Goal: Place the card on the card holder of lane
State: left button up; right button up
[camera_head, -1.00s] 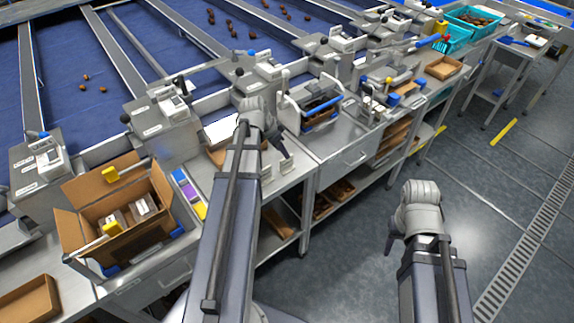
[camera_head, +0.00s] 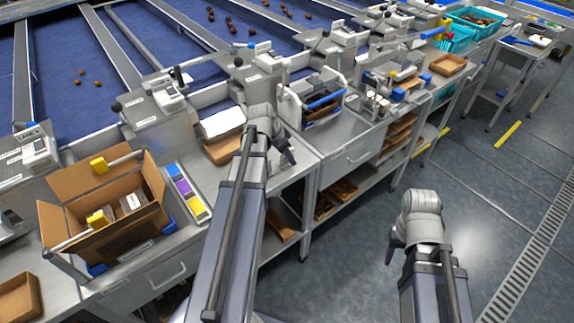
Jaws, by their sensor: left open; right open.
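A rack of coloured cards (camera_head: 187,192), blue, purple and yellow, lies on the bench right of the open carton. A blank white sheet or pad (camera_head: 222,122) sits over a small brown tray; I cannot tell whether it is a card. No lane card holder can be made out for certain. My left gripper (camera_head: 287,153) is open over the bench, right of the white sheet, with its fingers partly hidden by the wrist. My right gripper (camera_head: 394,243) is open over the floor aisle, away from the bench. Nothing shows in either gripper.
Grey lane machines (camera_head: 158,103) line the bench's back, beside blue lanes (camera_head: 60,60).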

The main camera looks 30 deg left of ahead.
pick_arm(q)
grip_shut()
dwell(0.3)
dwell(0.3)
